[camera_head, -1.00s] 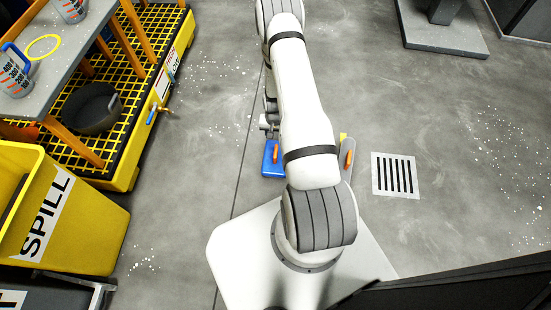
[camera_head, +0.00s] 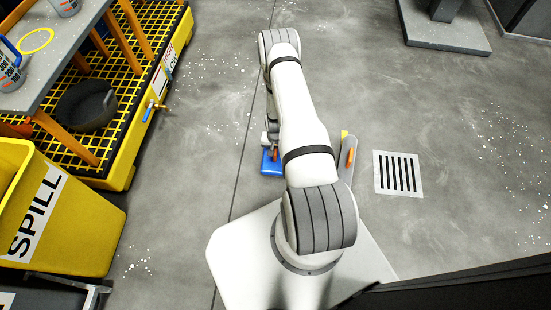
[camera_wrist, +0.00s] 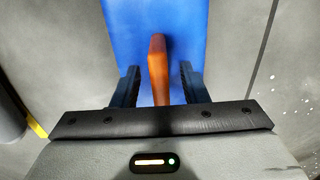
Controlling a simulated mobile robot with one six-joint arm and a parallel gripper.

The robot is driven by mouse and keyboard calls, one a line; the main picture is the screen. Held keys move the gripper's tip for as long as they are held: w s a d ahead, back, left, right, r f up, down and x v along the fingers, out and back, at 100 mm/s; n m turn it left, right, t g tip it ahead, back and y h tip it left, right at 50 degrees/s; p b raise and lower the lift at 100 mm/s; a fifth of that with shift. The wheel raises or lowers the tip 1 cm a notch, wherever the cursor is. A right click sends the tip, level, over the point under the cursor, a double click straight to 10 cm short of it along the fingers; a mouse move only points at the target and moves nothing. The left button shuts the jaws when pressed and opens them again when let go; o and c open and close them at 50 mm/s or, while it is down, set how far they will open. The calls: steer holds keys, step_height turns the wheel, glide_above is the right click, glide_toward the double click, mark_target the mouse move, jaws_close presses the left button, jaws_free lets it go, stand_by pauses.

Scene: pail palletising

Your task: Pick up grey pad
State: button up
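A grey pad (camera_head: 346,170) with an orange handle (camera_head: 350,157) lies on the floor just right of my arm in the head view, partly hidden by the arm. A blue pad (camera_head: 267,165) lies left of my arm; it also fills the upper middle of the wrist view (camera_wrist: 190,30). My gripper (camera_wrist: 158,88) is over the blue pad, not the grey one. Its two fingers are open, one on each side of the blue pad's orange handle (camera_wrist: 158,65), with gaps on both sides.
A yellow spill bin (camera_head: 75,230) and a yellow grated pallet (camera_head: 120,165) under a grey table (camera_head: 60,50) stand at the left. A floor drain (camera_head: 398,174) lies right of the grey pad.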

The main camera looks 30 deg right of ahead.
steer(key=shift+c, duration=0.3)
jaws_close()
steer(key=shift+r, duration=0.1)
